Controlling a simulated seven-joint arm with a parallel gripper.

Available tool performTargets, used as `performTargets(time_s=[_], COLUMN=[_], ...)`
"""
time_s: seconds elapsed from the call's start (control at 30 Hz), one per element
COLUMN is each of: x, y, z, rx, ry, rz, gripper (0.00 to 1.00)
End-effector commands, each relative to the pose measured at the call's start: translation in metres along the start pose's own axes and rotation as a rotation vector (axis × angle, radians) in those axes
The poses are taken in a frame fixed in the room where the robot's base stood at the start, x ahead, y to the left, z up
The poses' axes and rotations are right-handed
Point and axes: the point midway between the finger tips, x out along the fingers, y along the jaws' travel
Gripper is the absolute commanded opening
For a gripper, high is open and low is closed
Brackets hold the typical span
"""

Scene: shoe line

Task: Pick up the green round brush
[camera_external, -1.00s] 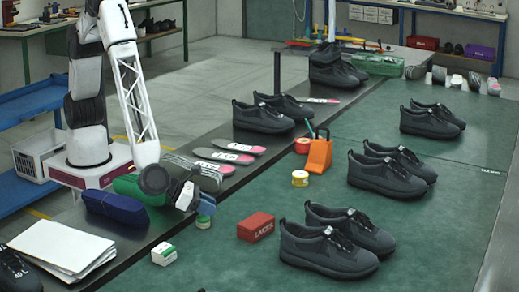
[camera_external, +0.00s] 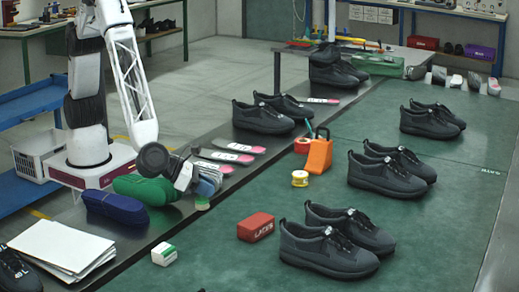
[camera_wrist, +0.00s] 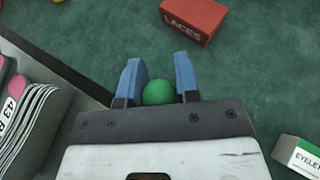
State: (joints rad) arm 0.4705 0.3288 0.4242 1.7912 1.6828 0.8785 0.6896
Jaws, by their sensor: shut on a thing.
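The green round brush (camera_wrist: 158,92) shows in the wrist view as a green dome between the two blue fingers of my gripper (camera_wrist: 157,84). My gripper (camera_external: 204,191) is shut on it. In the external view the brush (camera_external: 202,204) shows only as a small pale piece below the fingers. It appears to hang above the surface, near the seam between the dark strip and the green mat. The rest of the brush is hidden by the fingers.
A red laces box (camera_external: 255,227) and a white eyelets box (camera_external: 164,254) stand nearby. A stack of grey insoles (camera_wrist: 30,128) is left of the gripper in the wrist view. Black shoes (camera_external: 335,245) stand right.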

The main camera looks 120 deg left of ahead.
Motion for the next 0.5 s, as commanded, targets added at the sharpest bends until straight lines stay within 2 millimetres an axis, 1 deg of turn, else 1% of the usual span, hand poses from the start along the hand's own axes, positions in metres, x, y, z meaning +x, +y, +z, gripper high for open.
performTargets(time_s=[0.03, 0.2, 0.33, 0.5], x=[-0.004, -0.013, -0.017, -0.018], y=[0.0, 0.0, 0.0, 0.0], z=[0.008, 0.024, 0.03, 0.032], rx=[-0.002, -0.001, 0.0, 0.001], ry=[-0.001, -0.001, 0.0, 0.0], rz=[-0.001, 0.0, 0.0, 0.001], gripper=[0.06, 0.06, 0.06, 0.06])
